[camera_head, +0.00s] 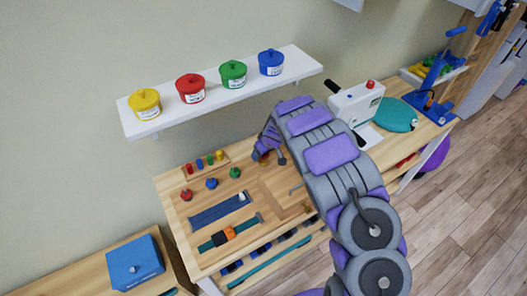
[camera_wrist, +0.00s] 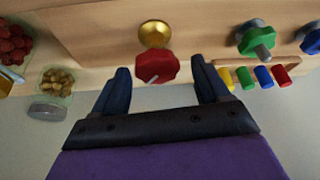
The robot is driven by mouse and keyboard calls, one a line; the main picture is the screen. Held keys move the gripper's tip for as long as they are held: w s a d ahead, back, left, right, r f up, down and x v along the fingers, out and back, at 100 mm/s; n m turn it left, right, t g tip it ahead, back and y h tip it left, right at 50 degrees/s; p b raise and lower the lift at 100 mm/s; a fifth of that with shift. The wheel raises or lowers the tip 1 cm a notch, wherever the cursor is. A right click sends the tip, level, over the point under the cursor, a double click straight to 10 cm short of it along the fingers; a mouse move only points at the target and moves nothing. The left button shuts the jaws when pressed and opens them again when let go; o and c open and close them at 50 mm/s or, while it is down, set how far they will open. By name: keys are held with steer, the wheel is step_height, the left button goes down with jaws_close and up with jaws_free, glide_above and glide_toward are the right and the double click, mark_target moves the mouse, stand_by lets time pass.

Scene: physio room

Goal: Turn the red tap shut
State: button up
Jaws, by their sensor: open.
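The red tap (camera_wrist: 157,68) is a lobed red knob with a pale mark on its face. It shows in the wrist view in front of a round brass-coloured part (camera_wrist: 155,34). My gripper (camera_wrist: 161,86) is open, with one dark blue finger on each side of the tap. Gaps show between the knob and both fingers, so it does not look gripped. In the head view my gripper (camera_head: 264,152) is over the back of the wooden bench, and my arm hides most of the tap area.
A green knob (camera_wrist: 256,38) and a blue knob (camera_wrist: 312,38) stand beside the tap, with coloured pegs (camera_wrist: 263,77) near them. A white shelf (camera_head: 222,90) with several lidded pots hangs above. A white machine (camera_head: 356,104) stands right of my arm.

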steer(key=shift+d, duration=0.1)
steer(key=shift+d, duration=0.2)
steer(key=c, duration=0.4)
steer(key=shift+a, duration=0.1)
steer(key=c, duration=0.6)
steer(key=shift+r, duration=0.1)
steer(key=shift+c, duration=0.2)
steer(key=shift+s+p, duration=0.1)
steer(key=shift+p, duration=0.25)
